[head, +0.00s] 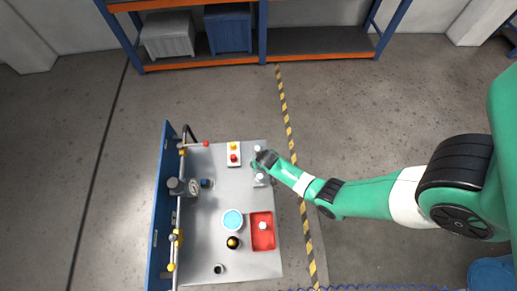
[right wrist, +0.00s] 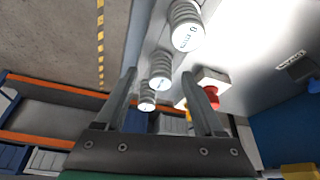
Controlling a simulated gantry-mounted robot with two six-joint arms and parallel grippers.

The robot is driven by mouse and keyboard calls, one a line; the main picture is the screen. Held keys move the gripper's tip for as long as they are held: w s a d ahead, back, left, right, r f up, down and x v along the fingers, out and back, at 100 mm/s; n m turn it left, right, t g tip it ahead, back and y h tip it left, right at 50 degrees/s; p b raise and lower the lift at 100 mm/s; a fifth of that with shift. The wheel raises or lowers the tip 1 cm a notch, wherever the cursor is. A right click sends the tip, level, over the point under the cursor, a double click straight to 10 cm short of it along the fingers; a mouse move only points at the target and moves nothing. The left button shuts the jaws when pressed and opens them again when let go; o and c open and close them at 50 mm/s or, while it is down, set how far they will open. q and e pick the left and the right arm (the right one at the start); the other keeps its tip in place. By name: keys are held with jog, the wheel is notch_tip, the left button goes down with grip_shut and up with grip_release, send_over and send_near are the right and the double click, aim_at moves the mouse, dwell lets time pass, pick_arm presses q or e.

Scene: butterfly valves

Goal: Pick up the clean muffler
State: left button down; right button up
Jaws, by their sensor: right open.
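Several pale ribbed mufflers stand in a row near the table's right edge: a far one (head: 257,149) and a near one (head: 260,180) show in the head view. In the right wrist view, three ribbed cylinders line up: a large near one (right wrist: 187,25), a middle one (right wrist: 161,70) and a small far one (right wrist: 147,101). I cannot tell which is clean. My right gripper (head: 264,160) is over the row, hiding part of it. Its open fingers (right wrist: 160,75) flank the middle and far mufflers in the wrist view, with nothing visibly held. My left gripper is out of view.
A red tray (head: 257,242) holds a pale piece (head: 263,226). A button box (head: 234,160) stands left of the row. Pipes and a valve (head: 192,187) line the blue panel (head: 158,215).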

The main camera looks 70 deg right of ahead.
jog(key=shift+x, duration=0.95)
jog(key=shift+a+r, duration=0.1)
jog(key=shift+c, duration=0.3)
grip_shut()
